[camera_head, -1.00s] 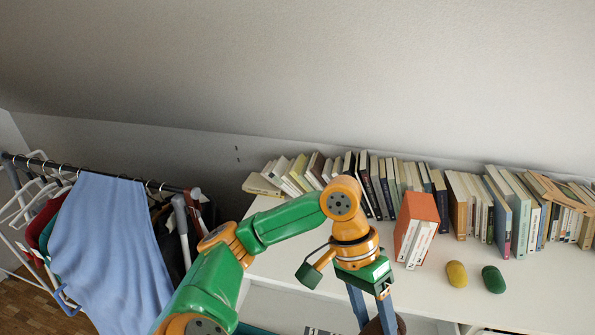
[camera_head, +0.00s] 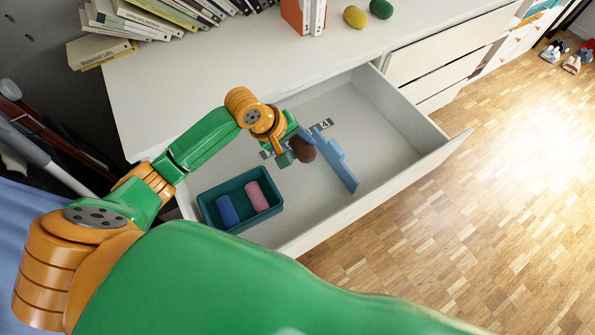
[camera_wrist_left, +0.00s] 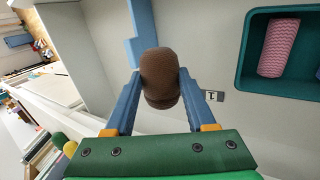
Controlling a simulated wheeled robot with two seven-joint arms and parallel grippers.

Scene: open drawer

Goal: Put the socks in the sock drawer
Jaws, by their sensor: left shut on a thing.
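My left gripper (camera_head: 298,150) is shut on a rolled brown sock (camera_head: 307,154) and holds it over the open white drawer (camera_head: 395,160). In the left wrist view the brown sock (camera_wrist_left: 160,78) sits between the blue fingers. A teal tray (camera_head: 207,208) in the drawer holds a blue rolled sock (camera_head: 227,211) and a pink one (camera_head: 257,195); the pink one (camera_wrist_left: 279,48) also shows in the left wrist view. A yellow rolled sock (camera_head: 355,16) and a green one (camera_head: 381,8) lie on the dresser top. My right gripper is out of view.
A blue notched divider (camera_head: 337,165) stands in the drawer beside the brown sock. A small label marked 4 (camera_head: 325,124) is near it. The drawer's right part is empty. Books (camera_head: 150,15) line the back of the dresser top. Shoes (camera_head: 572,62) lie on the wooden floor.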

